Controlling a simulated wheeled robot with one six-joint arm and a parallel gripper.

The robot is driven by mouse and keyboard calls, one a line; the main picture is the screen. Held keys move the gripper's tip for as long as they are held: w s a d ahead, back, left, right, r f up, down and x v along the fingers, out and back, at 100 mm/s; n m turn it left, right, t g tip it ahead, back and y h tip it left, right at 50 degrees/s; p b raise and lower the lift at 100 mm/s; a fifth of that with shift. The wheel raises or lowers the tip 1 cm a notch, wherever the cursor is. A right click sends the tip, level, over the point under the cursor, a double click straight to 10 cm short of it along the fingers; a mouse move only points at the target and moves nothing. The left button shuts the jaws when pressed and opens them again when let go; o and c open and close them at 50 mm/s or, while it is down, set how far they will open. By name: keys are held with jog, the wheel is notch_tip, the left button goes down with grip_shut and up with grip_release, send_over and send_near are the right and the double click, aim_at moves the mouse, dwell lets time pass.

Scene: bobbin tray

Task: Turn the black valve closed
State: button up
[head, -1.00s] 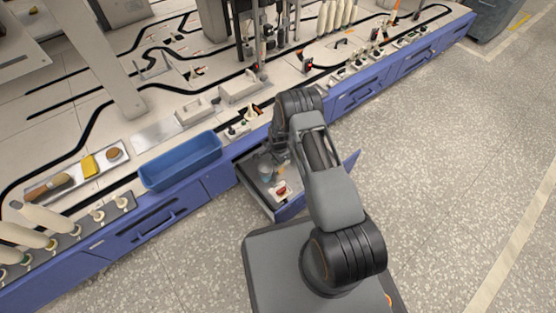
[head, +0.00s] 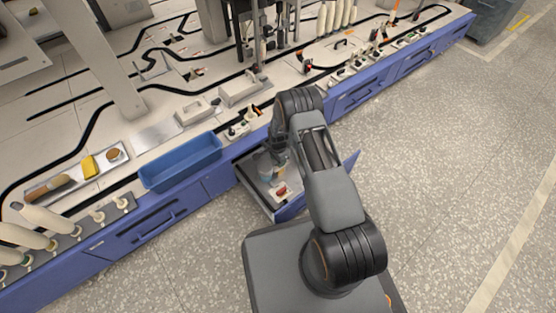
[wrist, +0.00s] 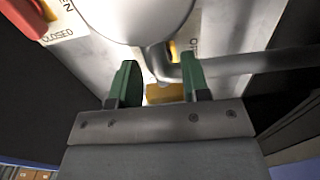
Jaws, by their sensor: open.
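My gripper (wrist: 158,75) is open, with its two green fingers apart in the wrist view. It points at a pale plate (wrist: 225,25) carrying the printed word CLOSED and other lettering partly cut off. A bent grey pipe or handle (wrist: 270,62) runs from between the fingertips to the right; I cannot tell whether it belongs to the black valve. A yellow piece (wrist: 165,92) shows between the fingers. No black valve can be made out for certain. In the head view, my gripper is low in the open drawer (head: 258,197), mostly hidden by my arm.
A large white rounded object (wrist: 130,15) hangs close above the fingers, with a red part (wrist: 30,18) at upper left. In the head view, a red item (head: 281,190) lies in the drawer. A blue bin (head: 180,163) stands on the bench to the left. Floor at right is clear.

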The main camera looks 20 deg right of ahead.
notch_tip(320, 180, up, 13)
jog(key=p, duration=0.5)
dwell(0.3)
jog(key=s+r+n+t+p, duration=0.1)
jog(key=s+r+n+p, duration=0.2)
jog(key=r+p, duration=1.1)
jog(key=s+r+n+t+p, duration=0.1)
jog(key=s+r+n+p, duration=0.15)
jog(key=r, duration=2.25)
jog(key=s+r+n+p, duration=0.2)
jog(key=s+r+p, duration=0.3)
jog(key=r, duration=0.4)
jog(key=s+r+n+t+p, duration=0.1)
jog(key=s+r+n+p, duration=0.2)
jog(key=s+r+p, duration=0.3)
jog(key=s+r+n+p, duration=0.3)
jog(key=s+r+p, duration=0.3)
jog(key=r, duration=0.8)
jog(key=shift+s+t, duration=0.3)
jog(key=shift+s, duration=0.4)
